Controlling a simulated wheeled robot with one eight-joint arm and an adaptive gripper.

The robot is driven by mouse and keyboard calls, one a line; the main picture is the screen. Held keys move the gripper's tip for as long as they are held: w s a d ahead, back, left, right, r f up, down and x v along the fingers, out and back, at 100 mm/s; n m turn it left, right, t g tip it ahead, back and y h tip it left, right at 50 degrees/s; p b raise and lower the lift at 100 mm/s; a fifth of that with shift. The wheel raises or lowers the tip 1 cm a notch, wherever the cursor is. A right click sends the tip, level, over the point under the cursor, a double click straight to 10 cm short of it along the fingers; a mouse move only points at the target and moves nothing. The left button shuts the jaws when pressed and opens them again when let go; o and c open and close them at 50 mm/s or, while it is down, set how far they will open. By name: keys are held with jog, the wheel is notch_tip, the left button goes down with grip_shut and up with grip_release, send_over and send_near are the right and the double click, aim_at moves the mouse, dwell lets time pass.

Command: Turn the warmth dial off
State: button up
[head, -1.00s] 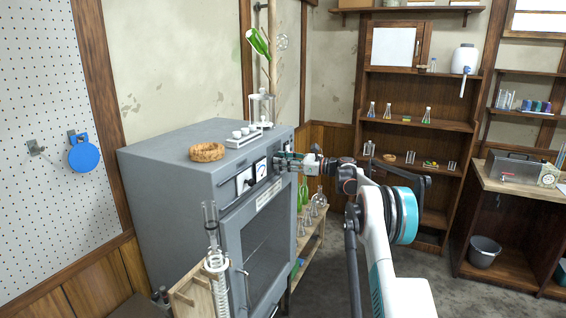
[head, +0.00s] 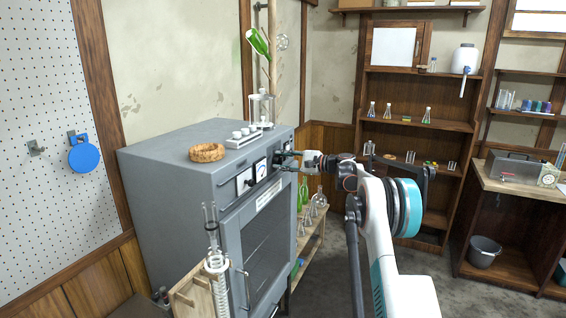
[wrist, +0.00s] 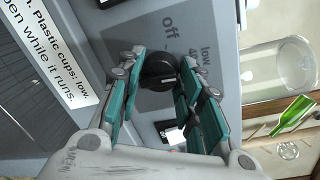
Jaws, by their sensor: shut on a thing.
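The warmth dial (wrist: 158,70) is a round black knob with a pale mark, on the grey front panel of the oven (head: 185,165). Beside it, the wrist view shows the printed word "off" (wrist: 169,35) and a "low" marking (wrist: 207,58). My gripper (wrist: 160,75) has its teal-padded fingers on either side of the dial and is shut on it. In the head view my gripper (head: 286,160) is at the upper right of the oven front, where the dial is hidden behind it.
Two white-faced gauges, one of them the left gauge (head: 244,181), sit left of my gripper. A cork ring (head: 207,152) and a white rack (head: 243,138) stand on the oven. Glassware (head: 313,205) stands on a low shelf behind.

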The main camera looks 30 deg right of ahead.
jog(key=n, duration=0.5)
jog(key=n+t+h, duration=0.1)
jog(key=n, duration=0.5)
jog(key=shift+s+a+b, duration=0.1)
jog(key=shift+a+b, duration=0.05)
jog(key=shift+b, duration=0.15)
jog(key=shift+n, duration=0.3)
jog(key=o, duration=1.1)
jog(key=v, duration=1.2)
jog(key=shift+s+a, duration=0.1)
